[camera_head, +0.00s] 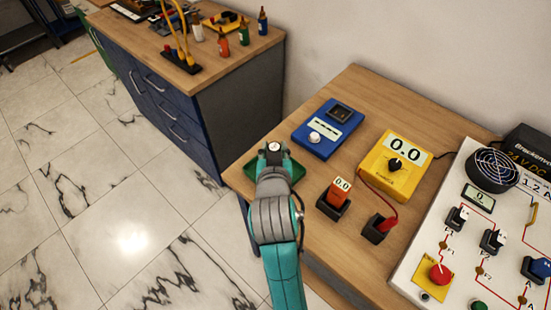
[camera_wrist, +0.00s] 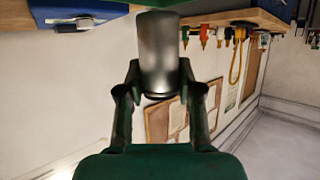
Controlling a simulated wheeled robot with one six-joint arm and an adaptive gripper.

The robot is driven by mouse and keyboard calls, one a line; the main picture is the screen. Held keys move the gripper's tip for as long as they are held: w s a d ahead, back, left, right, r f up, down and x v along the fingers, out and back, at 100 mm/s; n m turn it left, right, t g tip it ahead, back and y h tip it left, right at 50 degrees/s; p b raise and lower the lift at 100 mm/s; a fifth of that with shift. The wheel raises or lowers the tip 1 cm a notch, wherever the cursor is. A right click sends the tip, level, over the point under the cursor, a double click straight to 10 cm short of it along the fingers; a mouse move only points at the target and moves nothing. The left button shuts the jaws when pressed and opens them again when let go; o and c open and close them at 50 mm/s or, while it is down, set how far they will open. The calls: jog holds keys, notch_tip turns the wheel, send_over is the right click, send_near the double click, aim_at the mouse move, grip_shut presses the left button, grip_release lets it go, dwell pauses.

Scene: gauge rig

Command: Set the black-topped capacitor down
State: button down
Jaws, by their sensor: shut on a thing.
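The capacitor is a grey metal cylinder (camera_wrist: 157,50) with a dark end, seen in the wrist view between the two fingers of my gripper (camera_wrist: 160,70). My gripper is shut on it. The wrist picture appears upside down, so the dark end is the upper one. The other end reaches a green strip at the picture's top. In the head view my gripper (camera_head: 274,150) is over a small green tray (camera_head: 298,172) at the table's left corner and hides much of it. I cannot tell whether the capacitor touches the tray.
On the wooden table (camera_head: 340,100), a blue meter (camera_head: 327,128), a yellow meter (camera_head: 394,166), an orange device (camera_head: 336,194) and a red-leaded holder (camera_head: 378,228) stand right of my gripper. A white circuit panel (camera_head: 470,235) is farther right. A blue-drawered bench (camera_head: 165,105) stands behind.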

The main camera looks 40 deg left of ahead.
jog(key=shift+f, duration=2.05)
jog(key=shift+f, duration=0.15)
jog(key=c, duration=0.8)
grip_release()
jog(key=shift+o, duration=0.2)
jog(key=v, duration=1.2)
